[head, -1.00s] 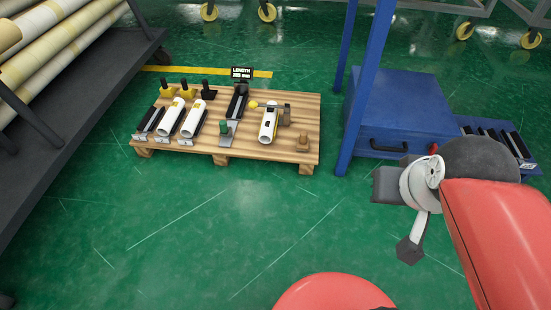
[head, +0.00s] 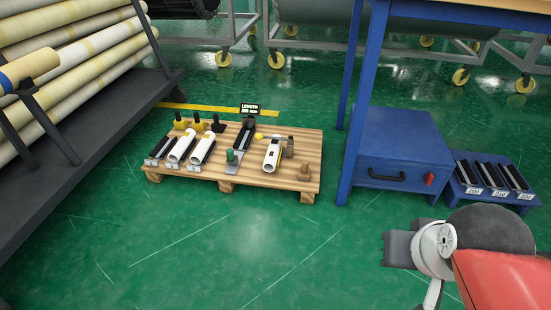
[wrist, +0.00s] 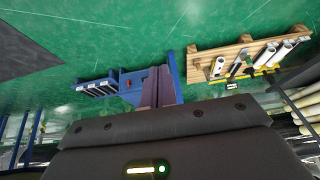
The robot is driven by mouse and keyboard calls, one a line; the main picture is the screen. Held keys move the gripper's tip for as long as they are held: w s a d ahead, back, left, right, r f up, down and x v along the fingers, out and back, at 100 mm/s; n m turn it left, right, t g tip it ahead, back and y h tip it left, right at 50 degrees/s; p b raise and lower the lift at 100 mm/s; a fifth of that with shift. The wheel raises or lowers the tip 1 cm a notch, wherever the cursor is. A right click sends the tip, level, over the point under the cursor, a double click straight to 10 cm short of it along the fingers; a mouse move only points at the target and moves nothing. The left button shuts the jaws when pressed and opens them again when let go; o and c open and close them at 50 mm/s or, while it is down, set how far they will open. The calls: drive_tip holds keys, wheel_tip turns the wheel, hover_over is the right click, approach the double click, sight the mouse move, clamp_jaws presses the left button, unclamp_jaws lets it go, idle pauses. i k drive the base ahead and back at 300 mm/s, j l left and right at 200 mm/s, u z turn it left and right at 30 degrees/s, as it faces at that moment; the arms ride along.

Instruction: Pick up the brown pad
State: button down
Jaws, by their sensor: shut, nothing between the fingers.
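In the head view my arm is at the lower right and the fingers are not visible.
A rack of long rolls (head: 75,70) is at left. The green floor in front is clear.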

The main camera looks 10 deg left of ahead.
sight(304, 174)
drive_tip(key=i+u, duration=0.4)
drive_tip(key=i+l+u, duration=0.2)
drive_tip(key=i+u, duration=0.15)
drive_tip(key=i, duration=0.2)
drive_tip(key=i+l+u, duration=0.4)
drive_tip(key=i+j, duration=0.05)
drive_tip(key=j, duration=0.05)
